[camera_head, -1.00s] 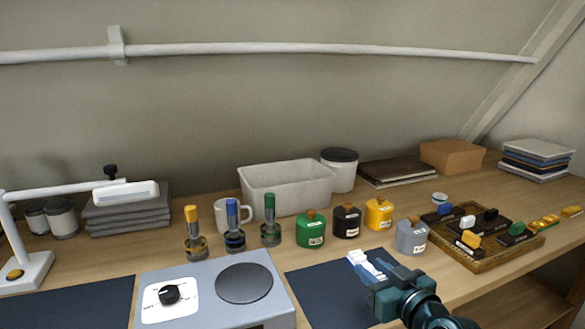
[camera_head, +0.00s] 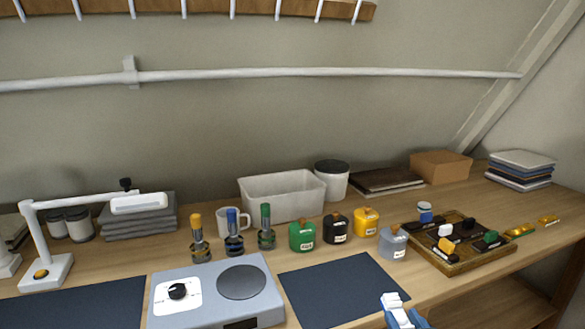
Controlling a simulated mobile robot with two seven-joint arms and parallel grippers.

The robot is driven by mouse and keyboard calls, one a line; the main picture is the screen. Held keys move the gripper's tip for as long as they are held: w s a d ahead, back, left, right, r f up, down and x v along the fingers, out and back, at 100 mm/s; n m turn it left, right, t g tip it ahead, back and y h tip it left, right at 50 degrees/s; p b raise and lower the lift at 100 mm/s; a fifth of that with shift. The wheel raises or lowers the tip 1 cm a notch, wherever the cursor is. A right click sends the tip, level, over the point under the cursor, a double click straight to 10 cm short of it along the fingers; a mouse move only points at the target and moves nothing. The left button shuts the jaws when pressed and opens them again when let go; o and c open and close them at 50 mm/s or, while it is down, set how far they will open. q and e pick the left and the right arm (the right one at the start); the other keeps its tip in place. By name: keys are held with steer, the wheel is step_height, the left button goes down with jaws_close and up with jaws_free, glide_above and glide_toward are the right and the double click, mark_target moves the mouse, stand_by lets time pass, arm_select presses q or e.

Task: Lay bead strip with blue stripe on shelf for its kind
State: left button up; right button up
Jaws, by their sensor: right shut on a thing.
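My right gripper (camera_head: 393,303) is at the bottom edge, low in front of the dark mat, with only its tip in view. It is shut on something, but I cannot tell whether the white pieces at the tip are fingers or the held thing. No bead strip with a blue stripe can be made out for sure. Small gilt pieces (camera_head: 520,230) lie at the right end of the bench, too small to identify. A brown wooden rack (camera_head: 200,8) with white uprights shows along the top edge, partly cut off. My left gripper is not in view.
A wooden tray (camera_head: 452,268) holds several coloured-handled pieces. Green (camera_head: 302,237), black (camera_head: 336,230), yellow (camera_head: 367,222) and grey (camera_head: 393,243) pots stand left of it. A hotplate (camera_head: 212,297) and lamp (camera_head: 140,203) are further left. The dark mat (camera_head: 335,285) is bare.

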steer(key=shift+s+d+r+h+p, duration=0.15)
steer(key=shift+s+r+h+p, duration=0.25)
steer(key=shift+s+r, duration=0.55)
steer(key=shift+m, duration=0.3)
steer(key=s+f, duration=0.2)
steer(key=s, duration=0.1)
steer(key=s+f, duration=0.1)
steer(key=shift+s, duration=0.35)
steer(key=shift+w, duration=0.1)
